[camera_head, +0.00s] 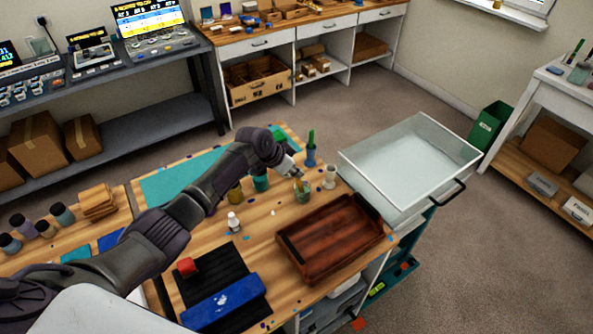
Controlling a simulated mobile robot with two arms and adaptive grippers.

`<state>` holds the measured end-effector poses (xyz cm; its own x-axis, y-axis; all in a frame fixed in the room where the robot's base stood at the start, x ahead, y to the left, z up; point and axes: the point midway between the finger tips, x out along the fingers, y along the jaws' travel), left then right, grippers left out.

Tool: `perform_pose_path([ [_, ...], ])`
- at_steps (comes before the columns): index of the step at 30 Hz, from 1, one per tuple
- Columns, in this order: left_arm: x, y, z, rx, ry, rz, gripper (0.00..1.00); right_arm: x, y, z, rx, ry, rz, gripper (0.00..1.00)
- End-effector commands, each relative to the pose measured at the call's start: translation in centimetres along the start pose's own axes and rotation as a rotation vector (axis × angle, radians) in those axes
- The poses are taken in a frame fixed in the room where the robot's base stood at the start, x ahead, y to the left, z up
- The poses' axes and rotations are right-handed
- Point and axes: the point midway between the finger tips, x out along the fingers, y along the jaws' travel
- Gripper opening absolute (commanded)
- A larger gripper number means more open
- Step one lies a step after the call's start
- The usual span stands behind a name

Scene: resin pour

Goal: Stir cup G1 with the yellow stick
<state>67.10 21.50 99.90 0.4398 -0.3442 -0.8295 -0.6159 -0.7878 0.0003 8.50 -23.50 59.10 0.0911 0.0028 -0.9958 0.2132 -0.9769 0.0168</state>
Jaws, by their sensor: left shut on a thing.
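My left arm reaches in from the left over the wooden workbench, and its gripper (291,171) points down just above a small greenish clear cup (302,193). The gripper is shut on a thin stick (298,181), which looks yellowish and whose lower end seems to be in the cup. The stick is tiny here, and most of it is hidden by the gripper. No label is readable on the cup, so I cannot tell if it is G1. My right gripper is not in view.
A pale hourglass-shaped holder (330,178) and a blue pot (310,158) stand close to the cup. A teal cup (261,183) and an amber cup (235,196) stand left. A white bottle (234,222) and brown tray (330,235) are nearer.

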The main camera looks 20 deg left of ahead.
Motion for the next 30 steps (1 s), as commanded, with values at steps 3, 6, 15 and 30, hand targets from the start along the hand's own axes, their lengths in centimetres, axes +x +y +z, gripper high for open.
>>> perform_pose_path([
  [3,-1.5,0.0,-0.7,0.0,0.0,0.0,0.0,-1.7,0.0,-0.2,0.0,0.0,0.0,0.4],
  [6,-2.2,0.0,-0.9,0.0,0.001,-0.001,0.0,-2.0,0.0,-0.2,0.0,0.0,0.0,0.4],
  [15,-4.5,-0.1,-1.9,0.001,0.003,-0.001,0.0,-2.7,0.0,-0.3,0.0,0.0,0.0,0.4],
  [30,-5.8,0.0,-2.4,0.0,0.001,0.0,0.0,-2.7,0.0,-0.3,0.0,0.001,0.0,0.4],
])
